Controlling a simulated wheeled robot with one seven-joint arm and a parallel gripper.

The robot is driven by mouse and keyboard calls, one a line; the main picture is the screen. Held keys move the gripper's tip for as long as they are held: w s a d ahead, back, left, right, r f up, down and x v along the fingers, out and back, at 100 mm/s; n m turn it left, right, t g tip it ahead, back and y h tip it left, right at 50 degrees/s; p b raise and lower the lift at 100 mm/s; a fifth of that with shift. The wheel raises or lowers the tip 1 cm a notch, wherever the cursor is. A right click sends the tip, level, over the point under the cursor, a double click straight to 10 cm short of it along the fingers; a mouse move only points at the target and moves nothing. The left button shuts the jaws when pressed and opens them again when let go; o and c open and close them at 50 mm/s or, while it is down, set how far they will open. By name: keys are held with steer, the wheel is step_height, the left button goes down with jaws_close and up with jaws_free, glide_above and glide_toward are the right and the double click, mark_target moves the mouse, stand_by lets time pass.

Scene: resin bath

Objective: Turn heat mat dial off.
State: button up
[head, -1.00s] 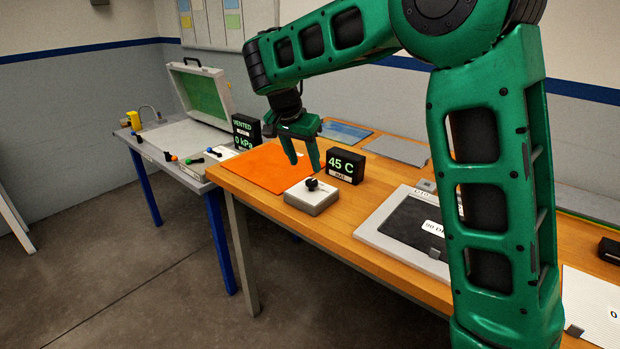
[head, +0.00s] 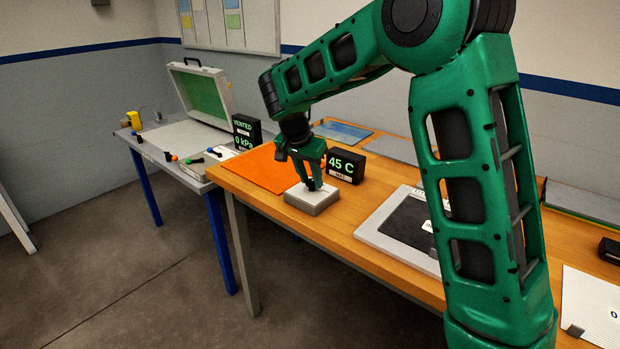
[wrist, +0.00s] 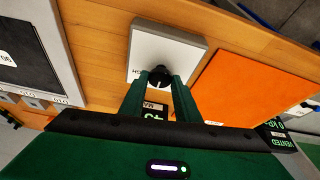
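The heat mat dial is a black round knob (wrist: 160,76) on a pale grey control box (head: 311,202), which sits at the bench's front edge. My gripper (head: 311,186) points down over the box. In the wrist view its two green fingers stand on either side of the knob, with no clear gap seen between them and it. A pale mark shows on the knob. In the head view the fingers mostly hide the knob. The black display (head: 345,167) behind and right of the box reads 45 C. The orange heat mat (head: 248,171) lies flat to the left.
A framed dark plate (head: 398,227) lies right of the box. On the left table (head: 180,140) stand an open case (head: 203,95) and a display (head: 246,132) reading VENTED and 0 kPa. Bare wood (head: 345,205) shows between the box and the plate.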

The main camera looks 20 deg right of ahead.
steer(key=shift+w+a, duration=0.1)
steer(key=shift+c, duration=0.3)
steer(key=shift+r+n, duration=0.1)
steer(key=shift+n, duration=0.2)
steer(key=n, duration=0.1)
steer(key=n+t+y, duration=0.1)
steer(key=n, duration=0.1)
steer(key=n+y, duration=0.1)
steer(key=n, duration=0.1)
steer(key=shift+d+t, duration=0.25)
steer(key=shift+t, duration=0.05)
steer(key=n+y, duration=0.1)
steer(key=n, duration=0.2)
steer(key=n+y, duration=0.1)
steer(key=n, duration=0.2)
steer(key=shift+d, duration=0.2)
steer(key=shift+n, duration=0.3)
steer(key=o, duration=1)
steer(key=shift+d, duration=0.1)
steer(key=shift+o, duration=0.2)
steer(key=v, duration=1)
steer(key=shift+s+d+r, duration=0.2)
steer(key=shift+s+r, duration=0.05)
